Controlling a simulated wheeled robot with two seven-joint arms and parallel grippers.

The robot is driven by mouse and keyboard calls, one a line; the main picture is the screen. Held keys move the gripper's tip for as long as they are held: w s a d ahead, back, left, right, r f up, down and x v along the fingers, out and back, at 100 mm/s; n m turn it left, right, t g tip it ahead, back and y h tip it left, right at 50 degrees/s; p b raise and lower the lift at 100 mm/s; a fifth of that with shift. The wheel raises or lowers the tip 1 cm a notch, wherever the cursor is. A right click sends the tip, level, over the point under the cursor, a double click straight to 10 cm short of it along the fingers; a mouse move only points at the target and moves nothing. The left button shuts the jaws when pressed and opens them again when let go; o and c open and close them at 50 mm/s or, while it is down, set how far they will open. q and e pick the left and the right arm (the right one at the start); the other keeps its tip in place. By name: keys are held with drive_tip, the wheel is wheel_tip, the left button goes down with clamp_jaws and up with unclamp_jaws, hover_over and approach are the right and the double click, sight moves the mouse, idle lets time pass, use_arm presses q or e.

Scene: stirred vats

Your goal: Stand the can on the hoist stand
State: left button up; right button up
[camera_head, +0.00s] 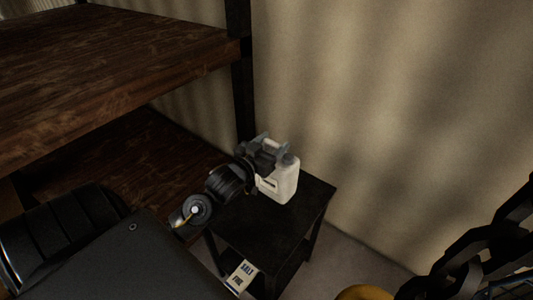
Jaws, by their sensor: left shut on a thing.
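The can (284,180) is an off-white jug with a grey cap, upright over the small black stand (262,226). I cannot tell whether its base touches the top. My left gripper (266,147) comes in from the left and is shut on the can's upper part, at its handle. The gripper hides part of the can's left side. My right gripper is not in view.
A dark wooden shelf unit (120,70) with a black post (243,95) stands left of and behind the stand. A beige wall (400,120) is behind. A heavy dark chain (480,245) and a yellow rounded thing (364,292) are at lower right. A printed label (242,275) shows low on the stand.

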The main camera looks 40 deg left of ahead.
sight(266, 146)
use_arm(q)
drive_tip(key=w+a+f, duration=0.1)
drive_tip(key=f, duration=0.1)
drive_tip(key=w+a+f, duration=0.1)
drive_tip(key=a+f, duration=0.1)
drive_tip(key=w+a+f, duration=0.2)
drive_tip(key=shift+a+f, duration=0.15)
drive_tip(key=shift+f, duration=0.15)
wheel_tip(266, 146, down, 3)
drive_tip(key=shift+f+p, duration=0.1)
drive_tip(key=shift+p, duration=0.55)
drive_tip(key=o, duration=1.4)
drive_tip(key=shift+f, duration=0.1)
drive_tip(key=shift+c, duration=0.2)
